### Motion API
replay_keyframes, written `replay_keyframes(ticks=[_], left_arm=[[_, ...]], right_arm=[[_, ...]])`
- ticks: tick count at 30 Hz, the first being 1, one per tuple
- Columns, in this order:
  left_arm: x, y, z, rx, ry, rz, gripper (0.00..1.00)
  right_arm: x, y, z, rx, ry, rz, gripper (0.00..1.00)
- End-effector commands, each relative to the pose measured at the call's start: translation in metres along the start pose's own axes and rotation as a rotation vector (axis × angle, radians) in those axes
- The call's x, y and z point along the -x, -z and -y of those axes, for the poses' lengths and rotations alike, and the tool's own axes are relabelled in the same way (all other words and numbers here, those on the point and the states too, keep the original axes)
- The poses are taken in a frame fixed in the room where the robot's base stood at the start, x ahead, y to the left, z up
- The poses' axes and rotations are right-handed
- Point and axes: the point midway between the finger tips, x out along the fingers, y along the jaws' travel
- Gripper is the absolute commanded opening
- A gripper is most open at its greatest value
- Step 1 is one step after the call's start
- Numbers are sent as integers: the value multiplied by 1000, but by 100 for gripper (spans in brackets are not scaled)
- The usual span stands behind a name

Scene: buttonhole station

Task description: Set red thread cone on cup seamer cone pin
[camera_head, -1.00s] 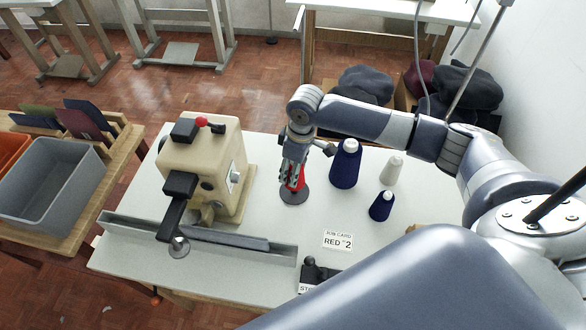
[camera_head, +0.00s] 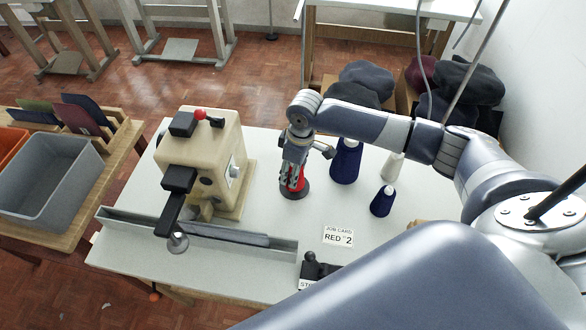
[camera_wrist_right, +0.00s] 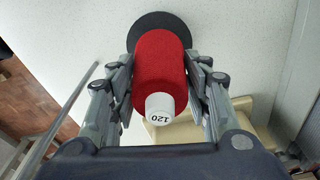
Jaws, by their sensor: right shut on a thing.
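The red thread cone (camera_head: 300,181) stands about upright over a dark round base (camera_head: 294,196) on the white table. In the right wrist view the cone (camera_wrist_right: 160,70) shows its white tip marked 120, with the dark disc (camera_wrist_right: 150,20) beyond its wide end. My right gripper (camera_head: 293,180) reaches down from above and is shut on the cone, one finger on each side. Whether the cone touches the disc, and any pin inside it, is hidden. The beige cup seamer (camera_head: 205,150) stands to the left. My left gripper is not in view.
Close to the right of my gripper stand a large blue cone (camera_head: 345,165), a white cone (camera_head: 392,167) and a small blue cone (camera_head: 383,201). A job card (camera_head: 338,236) reads RED 2. A metal rail (camera_head: 200,233) runs along the front left; table between is clear.

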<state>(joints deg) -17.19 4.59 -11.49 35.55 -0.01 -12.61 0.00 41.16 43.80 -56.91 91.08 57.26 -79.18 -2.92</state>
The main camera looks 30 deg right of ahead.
Motion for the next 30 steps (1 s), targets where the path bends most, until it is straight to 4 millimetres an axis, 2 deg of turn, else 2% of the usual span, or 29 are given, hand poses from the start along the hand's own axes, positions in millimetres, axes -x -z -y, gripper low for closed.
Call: replay_keyframes(ticks=[17, 18, 21, 30], left_arm=[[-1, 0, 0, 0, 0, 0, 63], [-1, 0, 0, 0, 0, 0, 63], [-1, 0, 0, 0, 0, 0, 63], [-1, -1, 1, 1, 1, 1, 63]], right_arm=[[-9, -1, 0, 0, 0, -1, 18], [-9, -1, 0, 0, 0, -1, 47], [-9, -1, 0, 0, 0, -1, 68], [-9, -1, 0, 0, 0, 0, 68]])
